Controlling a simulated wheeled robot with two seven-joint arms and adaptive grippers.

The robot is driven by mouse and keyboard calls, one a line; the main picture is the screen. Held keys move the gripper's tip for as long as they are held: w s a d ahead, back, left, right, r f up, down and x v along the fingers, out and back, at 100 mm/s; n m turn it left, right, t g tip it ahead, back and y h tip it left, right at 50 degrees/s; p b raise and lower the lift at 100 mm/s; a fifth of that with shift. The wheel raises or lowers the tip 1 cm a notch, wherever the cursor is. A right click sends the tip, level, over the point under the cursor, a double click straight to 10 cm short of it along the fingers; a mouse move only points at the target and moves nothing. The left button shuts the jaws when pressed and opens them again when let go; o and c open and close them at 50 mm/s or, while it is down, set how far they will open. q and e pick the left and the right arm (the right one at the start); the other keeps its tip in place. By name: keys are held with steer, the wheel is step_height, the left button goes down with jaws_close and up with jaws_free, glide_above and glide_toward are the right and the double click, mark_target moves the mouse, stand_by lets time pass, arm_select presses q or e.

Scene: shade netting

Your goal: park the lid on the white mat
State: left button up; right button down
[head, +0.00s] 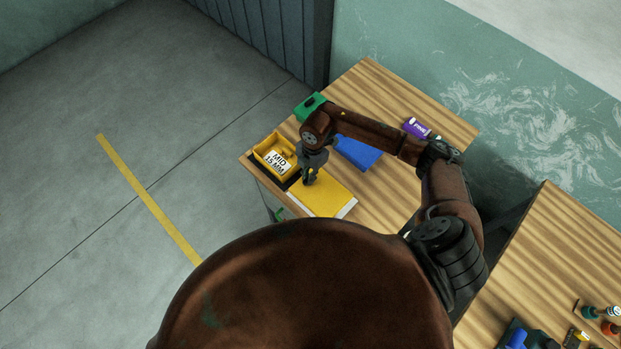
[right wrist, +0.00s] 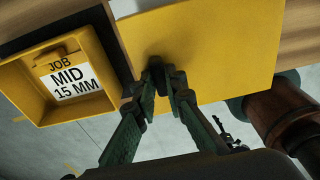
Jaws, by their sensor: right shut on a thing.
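The yellow lid (head: 326,193) is a flat panel with a dark knob (right wrist: 155,62) near one edge. My right gripper (head: 309,181) is shut on the knob; its fingers (right wrist: 160,75) close around it in the right wrist view. My left gripper is not in view.
A yellow bin (head: 262,152) labelled "JOB MID 15 MM" stands left of the lid on a dark base. A green box (head: 308,104), a blue item (head: 358,153) and a purple item (head: 416,127) lie farther back on the wooden table (head: 375,85). A second table (head: 545,240) stands right.

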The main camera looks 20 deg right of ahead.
steer(key=shift+w+d+f, duration=0.1)
steer(key=shift+d+f, duration=0.1)
steer(key=shift+f, duration=0.05)
steer(key=f, duration=0.1)
steer(key=f+p, duration=0.1)
steer(key=f, duration=0.1)
steer(key=shift+w+d, duration=0.1)
steer(key=shift+d, duration=0.15)
steer(key=shift+f, duration=0.45)
steer(key=shift+f, duration=0.1)
steer(key=c, duration=2)
jaws_free()
steer(key=r, duration=0.4)
steer(key=d+r+b, duration=0.1)
steer(key=r, duration=0.3)
steer(key=r+b, duration=0.1)
steer(key=r, duration=0.3)
steer(key=shift+w+d+r, duration=0.1)
steer(key=shift+w+d, duration=0.05)
steer(key=shift+w, duration=0.15)
